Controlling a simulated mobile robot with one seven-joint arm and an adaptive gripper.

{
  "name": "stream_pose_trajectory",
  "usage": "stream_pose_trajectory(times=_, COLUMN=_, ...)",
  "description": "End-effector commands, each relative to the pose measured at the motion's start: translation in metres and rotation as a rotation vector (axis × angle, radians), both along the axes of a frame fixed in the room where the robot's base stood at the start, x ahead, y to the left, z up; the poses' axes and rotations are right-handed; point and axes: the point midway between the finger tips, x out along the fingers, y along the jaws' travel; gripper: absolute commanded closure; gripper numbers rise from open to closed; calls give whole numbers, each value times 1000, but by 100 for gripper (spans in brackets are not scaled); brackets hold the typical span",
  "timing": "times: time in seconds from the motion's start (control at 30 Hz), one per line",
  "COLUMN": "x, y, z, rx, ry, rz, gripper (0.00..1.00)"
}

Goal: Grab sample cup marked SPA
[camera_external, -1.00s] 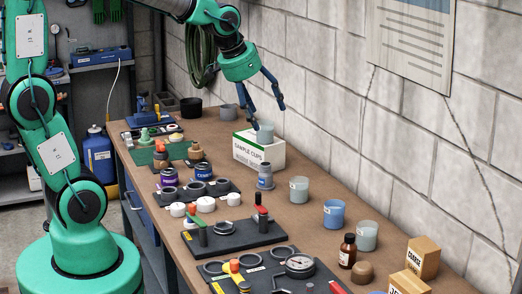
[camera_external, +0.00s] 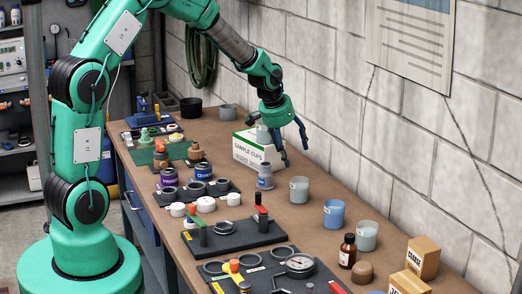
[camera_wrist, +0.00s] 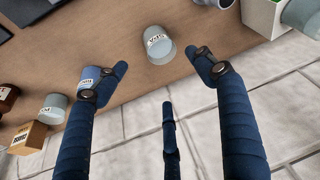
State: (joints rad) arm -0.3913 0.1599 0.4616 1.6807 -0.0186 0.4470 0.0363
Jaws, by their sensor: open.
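The sample cup marked SPA (camera_wrist: 159,48) is a frosted pale cup, ahead of my fingertips at the top middle of the wrist view. In the external view it matches the pale cup (camera_external: 299,189) on the bench, left of the blue cup (camera_external: 334,214); its label is not readable there. My gripper (camera_external: 294,149) has dark blue fingers, spread and empty, above the bench and beyond the SPA cup, beside the sample cups box. In the wrist view my gripper (camera_wrist: 161,61) shows two side fingers and a third in the lower middle, none visibly holding the cup.
The white and green sample cups box (camera_external: 252,152) stands close left of my fingers. The block wall (camera_external: 400,145) rises along the bench's right side.

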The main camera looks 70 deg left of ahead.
Motion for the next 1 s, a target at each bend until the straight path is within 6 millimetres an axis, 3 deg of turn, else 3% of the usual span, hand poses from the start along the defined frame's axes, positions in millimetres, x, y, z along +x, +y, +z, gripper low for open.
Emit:
stream_pose_trajectory(times=0.57, x=4, y=5, z=-11, rx=-1, ry=0, rz=4, gripper=31)
stream_pose_trajectory(times=1.0, x=24, y=13, z=-66, rx=-1, ry=2, rz=3, gripper=31)
